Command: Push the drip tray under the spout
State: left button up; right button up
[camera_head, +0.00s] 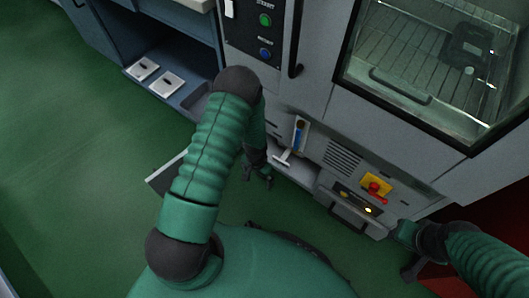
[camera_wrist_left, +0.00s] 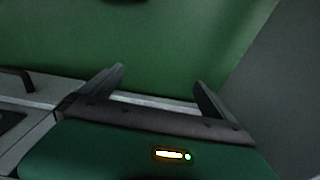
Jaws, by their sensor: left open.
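A flat dark grey panel with a pale edge (camera_head: 167,172), possibly the drip tray, sticks out low beside my left arm; the arm hides the rest. A small fitting with a blue and amber strip and a white lever (camera_head: 283,157), possibly the spout, is on the grey cabinet front. My left gripper (camera_head: 258,178) is open, pointing down in front of the cabinet, below and left of the lever. In the left wrist view its fingers (camera_wrist_left: 160,76) are spread, with a pale edge (camera_wrist_left: 150,100) beyond them. My right gripper (camera_head: 408,268) is at the lower right; its jaw state is unclear.
The cabinet has a glass-fronted chamber (camera_head: 440,65), a red knob on a yellow plate (camera_head: 375,187) and a dark vertical handle (camera_head: 296,45). A blue-grey shelf (camera_head: 185,65) holds white plates (camera_head: 167,84). The green floor (camera_head: 70,150) at left is clear.

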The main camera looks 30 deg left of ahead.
pick_arm(q)
notch_tip(320, 180, up, 15)
jog(key=w+d+t, duration=0.1)
jog(key=d, duration=0.1)
jog(key=shift+w+d, duration=0.2)
jog(key=s+d+r+n+t+p, duration=0.1)
jog(key=s+d+r+p, duration=0.2)
jog(key=r, duration=0.6)
jog(key=s+d+r+p, duration=0.15)
jog(key=s+r, duration=0.35)
jog(key=r, duration=0.5)
notch_tip(320, 180, up, 35)
jog(key=p, duration=3.4)
jog(key=shift+w+d+p, duration=0.2)
jog(key=shift+d+p, duration=0.2)
